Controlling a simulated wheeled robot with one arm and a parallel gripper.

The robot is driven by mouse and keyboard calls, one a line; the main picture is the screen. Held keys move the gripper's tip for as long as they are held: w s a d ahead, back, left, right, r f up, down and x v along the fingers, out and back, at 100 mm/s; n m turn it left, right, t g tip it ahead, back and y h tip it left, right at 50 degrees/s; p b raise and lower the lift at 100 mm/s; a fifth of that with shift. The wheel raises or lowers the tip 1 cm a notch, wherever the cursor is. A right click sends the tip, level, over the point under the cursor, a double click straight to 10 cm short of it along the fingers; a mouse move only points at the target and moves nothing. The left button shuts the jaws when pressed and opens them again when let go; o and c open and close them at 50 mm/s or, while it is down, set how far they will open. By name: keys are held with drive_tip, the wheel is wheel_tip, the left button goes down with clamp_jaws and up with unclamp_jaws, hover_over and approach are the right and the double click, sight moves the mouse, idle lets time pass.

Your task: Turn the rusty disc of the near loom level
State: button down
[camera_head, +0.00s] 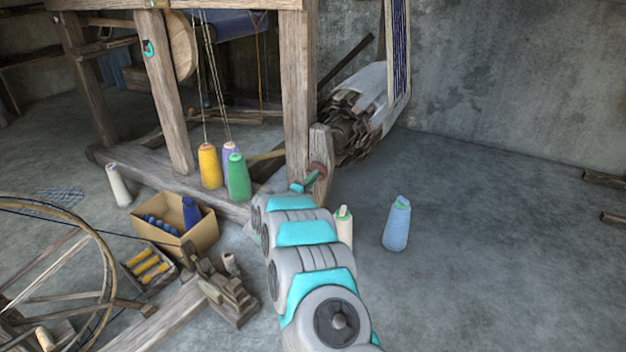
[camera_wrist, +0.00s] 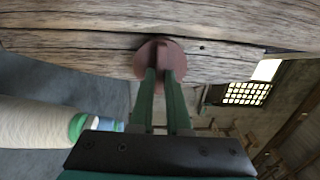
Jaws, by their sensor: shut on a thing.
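The rusty disc (camera_wrist: 145,62) is a reddish-brown round piece with a raised middle grip, set on a weathered wooden beam (camera_wrist: 80,45) in the wrist view. My gripper (camera_wrist: 163,76) reaches straight to it, and its two green fingers are shut on the middle grip. In the head view the disc (camera_head: 318,168) is a small rusty patch on a short wooden post of the loom (camera_head: 296,100), and my gripper (camera_head: 308,181) meets it there. The fingers cover part of the disc, so its exact tilt is hard to tell.
Yellow (camera_head: 208,165), lilac and green (camera_head: 238,178) thread cones stand left of my arm. A cream cone (camera_head: 344,226) and a blue cone (camera_head: 396,224) stand to its right. A cardboard box (camera_head: 200,238) and a spinning wheel (camera_head: 105,275) are at left. The right floor is mostly clear.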

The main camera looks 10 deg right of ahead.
drive_tip(key=c, duration=0.9)
unclamp_jaws()
drive_tip(key=shift+d, duration=0.1)
drive_tip(key=v, duration=0.8)
drive_tip(key=shift+p, duration=0.4)
drive_tip(key=shift+w, duration=0.1)
